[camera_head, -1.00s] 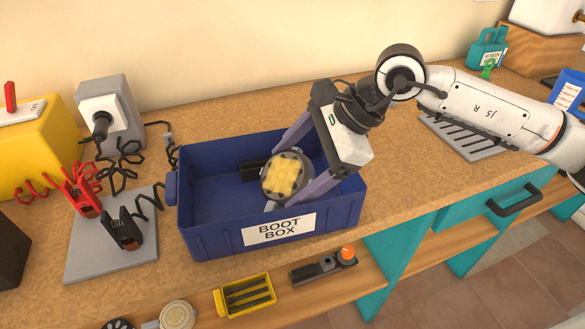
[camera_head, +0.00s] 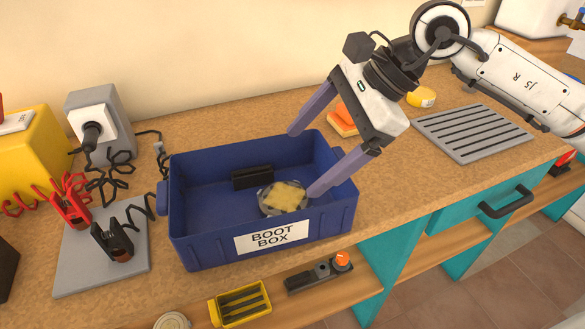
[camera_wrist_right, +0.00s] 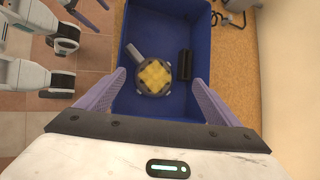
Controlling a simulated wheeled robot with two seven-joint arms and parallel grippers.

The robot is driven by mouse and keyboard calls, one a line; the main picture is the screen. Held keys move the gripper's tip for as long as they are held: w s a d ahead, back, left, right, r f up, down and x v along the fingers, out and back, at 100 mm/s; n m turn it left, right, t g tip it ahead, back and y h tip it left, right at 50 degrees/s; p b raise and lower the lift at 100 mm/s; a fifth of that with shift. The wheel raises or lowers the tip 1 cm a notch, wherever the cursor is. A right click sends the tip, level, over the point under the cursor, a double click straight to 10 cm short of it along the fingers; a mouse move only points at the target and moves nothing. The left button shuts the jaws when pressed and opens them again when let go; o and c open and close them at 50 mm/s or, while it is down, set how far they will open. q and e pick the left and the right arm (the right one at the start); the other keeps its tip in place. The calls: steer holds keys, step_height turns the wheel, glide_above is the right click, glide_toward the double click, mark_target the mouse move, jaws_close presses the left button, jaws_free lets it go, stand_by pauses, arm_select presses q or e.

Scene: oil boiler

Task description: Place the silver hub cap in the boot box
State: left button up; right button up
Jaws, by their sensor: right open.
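The hub cap, a round silver-grey disc with a notched rim and a yellow face (camera_head: 284,198), lies on the floor of the blue boot box (camera_head: 196,252), toward its front right. It also shows in the right wrist view (camera_wrist_right: 154,76), with a short grey piece sticking out at its upper left. My right gripper (camera_head: 300,162) is open and empty above the box's right part. Its fingers are spread wide, one near the back wall and one just right of the hub cap. In the right wrist view, part of my left gripper (camera_wrist_right: 90,18) shows at the top left, cut by the edge.
A black block (camera_head: 252,177) lies in the box behind the hub cap. Red and black clamps (camera_head: 113,240) with cables are left of the box. An orange sponge (camera_head: 341,121) and a slotted grey plate (camera_head: 471,132) are to the right. A shelf with tools is below.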

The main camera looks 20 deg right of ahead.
steer(key=shift+v, duration=2.15)
